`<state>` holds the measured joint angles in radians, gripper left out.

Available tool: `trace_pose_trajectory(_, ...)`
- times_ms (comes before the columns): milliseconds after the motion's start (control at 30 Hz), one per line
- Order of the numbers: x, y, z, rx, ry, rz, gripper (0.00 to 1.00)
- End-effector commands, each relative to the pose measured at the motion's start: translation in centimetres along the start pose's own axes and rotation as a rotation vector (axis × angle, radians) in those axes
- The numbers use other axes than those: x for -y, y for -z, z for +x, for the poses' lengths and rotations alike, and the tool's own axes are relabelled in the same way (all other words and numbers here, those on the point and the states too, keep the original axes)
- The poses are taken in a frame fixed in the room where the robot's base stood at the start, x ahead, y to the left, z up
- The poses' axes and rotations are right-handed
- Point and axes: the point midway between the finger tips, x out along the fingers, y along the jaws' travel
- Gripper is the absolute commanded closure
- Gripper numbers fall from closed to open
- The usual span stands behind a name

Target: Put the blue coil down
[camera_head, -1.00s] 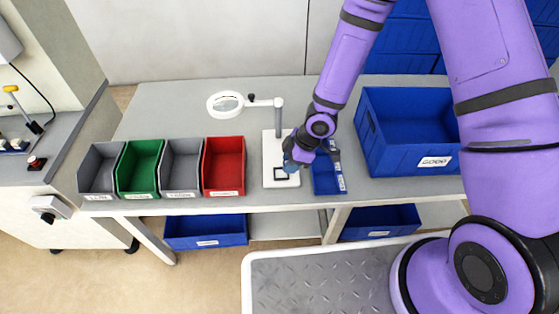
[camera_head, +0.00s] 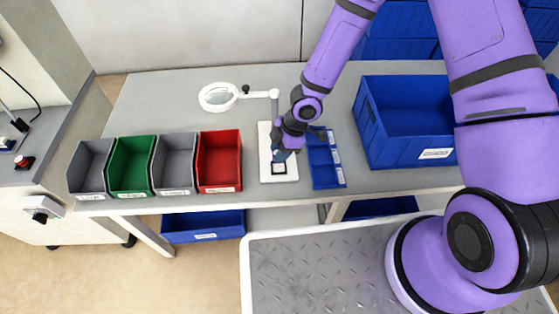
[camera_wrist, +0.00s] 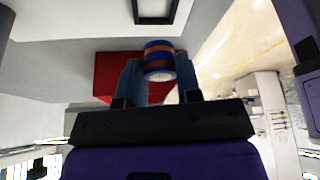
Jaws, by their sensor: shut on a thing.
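My gripper (camera_wrist: 158,72) is shut on the blue coil (camera_wrist: 159,58), a small round piece with blue bands and a copper-orange band, held between the two fingertips. In the head view, my gripper (camera_head: 281,151) is over the white board (camera_head: 265,145) on the bench, and the coil is a small blue patch largely hidden by the gripper. A black square outline (camera_head: 279,169) on the board lies just in front of the gripper; part of it (camera_wrist: 155,18) also shows beyond the coil in the wrist view. The gap between coil and board cannot be told.
A magnifier lamp (camera_head: 219,97) stands behind the board. Grey, green and red bins (camera_head: 219,189) stand to its left. A divided blue tray (camera_head: 314,179) lies close on the right, with a large blue crate (camera_head: 400,156) beyond it. The bench's back left is clear.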

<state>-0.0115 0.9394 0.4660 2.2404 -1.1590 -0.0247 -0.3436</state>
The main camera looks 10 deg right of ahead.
Motion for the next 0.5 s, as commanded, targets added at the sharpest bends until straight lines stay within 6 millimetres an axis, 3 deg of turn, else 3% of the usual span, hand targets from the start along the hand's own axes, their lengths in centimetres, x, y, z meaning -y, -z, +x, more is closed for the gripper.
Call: trace_pose_trajectory(500,0.0,-1.6,4.0,0.001,0.002,0.0,0.91)
